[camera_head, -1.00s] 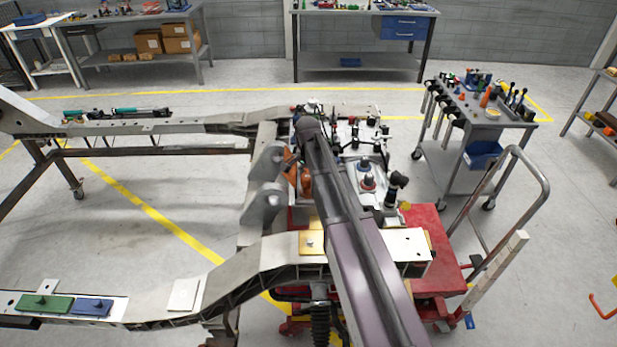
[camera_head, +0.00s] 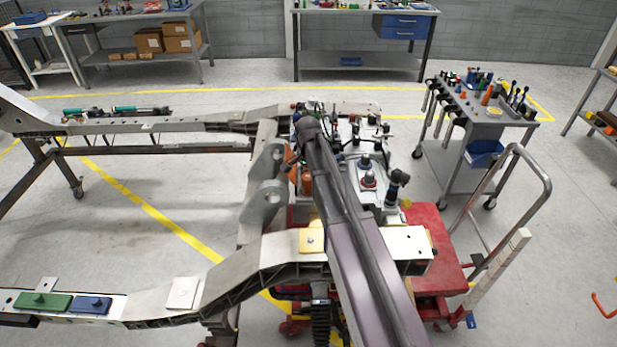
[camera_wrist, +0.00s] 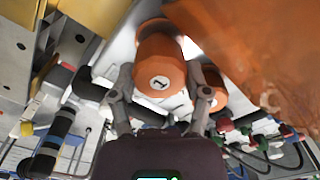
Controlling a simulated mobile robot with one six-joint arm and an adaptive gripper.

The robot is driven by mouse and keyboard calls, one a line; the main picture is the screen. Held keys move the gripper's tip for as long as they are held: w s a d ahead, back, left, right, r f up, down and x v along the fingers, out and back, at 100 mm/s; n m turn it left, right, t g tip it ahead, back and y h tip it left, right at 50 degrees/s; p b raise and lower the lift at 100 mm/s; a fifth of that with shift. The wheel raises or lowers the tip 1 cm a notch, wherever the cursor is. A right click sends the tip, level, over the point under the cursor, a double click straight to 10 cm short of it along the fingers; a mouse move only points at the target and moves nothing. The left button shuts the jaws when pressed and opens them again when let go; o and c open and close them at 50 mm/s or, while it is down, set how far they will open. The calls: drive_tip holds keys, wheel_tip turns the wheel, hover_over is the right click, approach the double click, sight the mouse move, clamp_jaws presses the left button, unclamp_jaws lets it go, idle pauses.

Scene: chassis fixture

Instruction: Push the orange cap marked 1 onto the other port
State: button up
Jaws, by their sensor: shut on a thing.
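In the wrist view the orange cap marked 1 (camera_wrist: 160,72) sits between the two fingers of my gripper (camera_wrist: 163,88). The gripper is shut on it, and the number faces the camera. The cap's far end lies against or close to a pale surface; I cannot tell whether it touches a port. A second orange cap (camera_wrist: 214,88) is just right of the right finger, partly hidden by it. No bare port can be made out.
A large orange part (camera_wrist: 240,45) is close on the right in the wrist view. Hoses and fittings crowd the area below. In the head view the grey chassis rail (camera_head: 250,275) runs in front, and a tool cart (camera_head: 480,125) stands to the right.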

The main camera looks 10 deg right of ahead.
drive_tip(key=shift+f+b, duration=1)
drive_tip(key=shift+f, duration=0.1)
idle(0.6)
drive_tip(key=o, duration=0.9)
drive_tip(key=shift+r, duration=0.15)
wheel_tip(320, 180, up, 6)
drive_tip(key=p, duration=0.6)
drive_tip(key=shift+s, duration=0.1)
drive_tip(key=s+n, duration=0.3)
drive_tip(key=s, duration=0.4)
drive_tip(key=s+n, duration=0.4)
drive_tip(key=s, duration=0.3)
drive_tip(key=s+n, duration=0.4)
drive_tip(key=s, duration=0.4)
